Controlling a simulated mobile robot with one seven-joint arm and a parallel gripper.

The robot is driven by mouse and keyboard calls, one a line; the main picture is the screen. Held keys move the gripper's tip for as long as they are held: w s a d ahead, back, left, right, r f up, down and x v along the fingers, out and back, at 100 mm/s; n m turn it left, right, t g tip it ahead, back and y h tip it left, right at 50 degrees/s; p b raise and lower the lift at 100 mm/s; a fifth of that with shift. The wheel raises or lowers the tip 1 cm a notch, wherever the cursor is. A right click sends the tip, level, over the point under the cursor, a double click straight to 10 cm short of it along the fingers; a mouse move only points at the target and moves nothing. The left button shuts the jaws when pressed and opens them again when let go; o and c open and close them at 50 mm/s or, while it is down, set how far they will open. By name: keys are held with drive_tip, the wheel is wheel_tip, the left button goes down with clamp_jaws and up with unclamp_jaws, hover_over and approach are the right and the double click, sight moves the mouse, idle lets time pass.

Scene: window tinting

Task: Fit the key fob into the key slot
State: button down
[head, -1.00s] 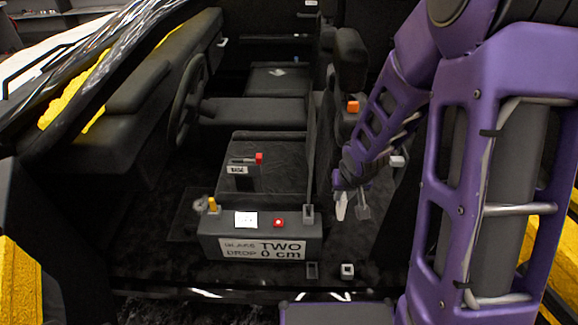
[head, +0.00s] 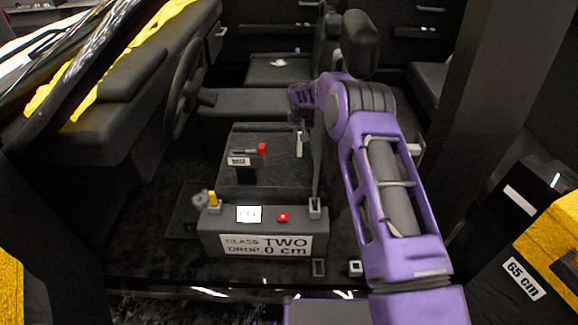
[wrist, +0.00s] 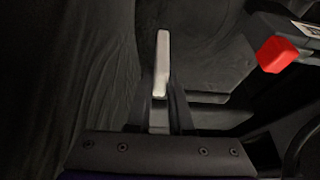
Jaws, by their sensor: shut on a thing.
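My gripper (wrist: 161,108) is shut on a slim pale grey bar (wrist: 162,62), probably the key fob, which sticks out straight ahead between the fingers. In the head view the bar (head: 299,144) hangs upright below my gripper (head: 300,121), to the right of a red-ended lever (head: 262,149). I cannot tell for sure which part is the key slot. A grey fitting with a dark opening (head: 315,207) stands at the right end of the labelled control box (head: 211,242), nearer the camera than the bar. A white-rimmed square fitting (head: 355,267) is lower right.
The control box carries a yellow lever (head: 212,197), a white panel (head: 249,214) and a red button (head: 283,217). The steering wheel (head: 184,90) is at left. A dark pillar (head: 500,80) stands at right, above a box marked 65 cm (head: 522,279).

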drive_tip(key=shift+w+a+f, duration=0.35)
drive_tip(key=shift+w+f, duration=0.15)
drive_tip(key=shift+f, duration=0.15)
wheel_tip(320, 180, down, 10)
drive_tip(key=shift+w+r+b, duration=0.1)
drive_tip(key=shift+b, duration=0.6)
drive_tip(key=c, duration=0.8)
unclamp_jaws()
